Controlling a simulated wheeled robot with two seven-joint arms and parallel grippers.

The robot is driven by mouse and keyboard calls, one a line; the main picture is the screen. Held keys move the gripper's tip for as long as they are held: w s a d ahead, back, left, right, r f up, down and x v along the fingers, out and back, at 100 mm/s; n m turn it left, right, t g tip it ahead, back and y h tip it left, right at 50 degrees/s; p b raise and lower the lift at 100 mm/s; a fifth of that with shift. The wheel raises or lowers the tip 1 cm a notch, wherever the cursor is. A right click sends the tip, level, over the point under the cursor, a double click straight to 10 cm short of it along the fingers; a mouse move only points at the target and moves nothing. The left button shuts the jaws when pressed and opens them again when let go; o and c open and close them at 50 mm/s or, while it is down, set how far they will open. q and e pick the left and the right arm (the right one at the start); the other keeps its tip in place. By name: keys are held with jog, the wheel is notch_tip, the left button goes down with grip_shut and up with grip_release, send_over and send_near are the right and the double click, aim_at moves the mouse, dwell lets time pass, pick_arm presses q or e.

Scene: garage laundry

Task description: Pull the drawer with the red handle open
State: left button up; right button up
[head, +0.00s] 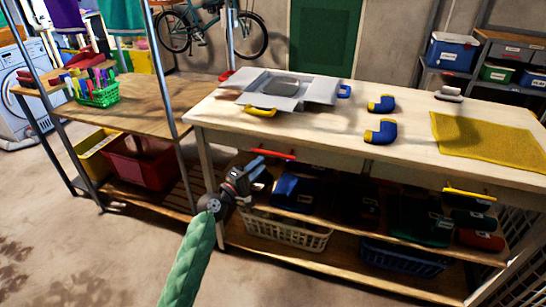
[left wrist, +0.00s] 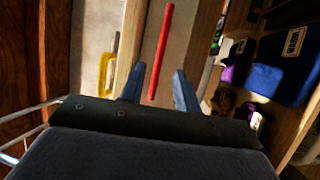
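The red handle (head: 272,154) is a thin bar on the front of the left drawer (head: 318,161), under the tabletop edge. The drawer front looks flush with the workbench. My left gripper (head: 258,169) is just in front of and below the handle's left part. In the left wrist view the gripper (left wrist: 159,88) is open, with its two blue fingers apart. The red handle (left wrist: 160,50) lines up with the gap between them, mostly beyond the fingertips. I see no grip on it. My right gripper is in neither view.
The right drawer has a yellow handle (head: 469,194). The workbench top (head: 340,115) holds a grey open box (head: 285,88) with a yellow grip, blue elbow-shaped pieces (head: 381,132) and a yellow mat (head: 485,142). Bins and a white basket (head: 287,233) fill the shelves below.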

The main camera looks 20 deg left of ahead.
aim_at(273, 153)
pick_arm(q)
jog(key=shift+p+x, duration=0.45)
jog(key=shift+x, duration=3.3)
jog(key=shift+d, duration=0.1)
grip_shut()
